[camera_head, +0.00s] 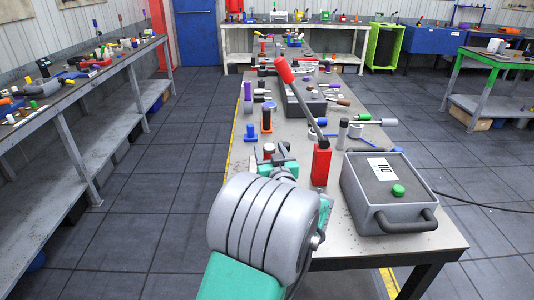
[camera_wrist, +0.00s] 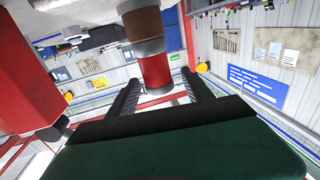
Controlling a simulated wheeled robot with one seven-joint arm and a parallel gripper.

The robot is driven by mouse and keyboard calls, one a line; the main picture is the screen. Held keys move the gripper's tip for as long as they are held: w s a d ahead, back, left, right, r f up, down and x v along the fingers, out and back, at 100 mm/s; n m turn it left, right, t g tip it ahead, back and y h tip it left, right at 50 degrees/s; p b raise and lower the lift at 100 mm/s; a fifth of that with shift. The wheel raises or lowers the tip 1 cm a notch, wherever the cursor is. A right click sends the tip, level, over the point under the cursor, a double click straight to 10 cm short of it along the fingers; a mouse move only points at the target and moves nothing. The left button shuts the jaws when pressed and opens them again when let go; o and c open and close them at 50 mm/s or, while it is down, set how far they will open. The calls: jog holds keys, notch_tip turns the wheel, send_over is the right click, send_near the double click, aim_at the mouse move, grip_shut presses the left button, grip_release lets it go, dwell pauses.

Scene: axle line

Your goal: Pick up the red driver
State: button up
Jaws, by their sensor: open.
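My gripper (camera_head: 277,158) is open over the near part of the table, partly hidden in the head view by my own wrist. In the wrist view, my gripper (camera_wrist: 160,76) has its two dark fingers spread on either side of a red cylindrical piece (camera_wrist: 156,74) with grey bands and a brown end.
A red block (camera_head: 321,166) with a long red-handled lever (camera_head: 284,70) stands just right of my gripper; a red body (camera_wrist: 25,75) looms left in the wrist view. A grey case (camera_head: 388,182) sits further right.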

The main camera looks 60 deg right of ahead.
aim_at(267, 145)
jog(key=p+x, duration=0.1)
jog(key=x, duration=0.3)
jog(key=shift+s, duration=0.1)
jog(key=shift+f, duration=0.1)
grip_shut()
dwell(0.3)
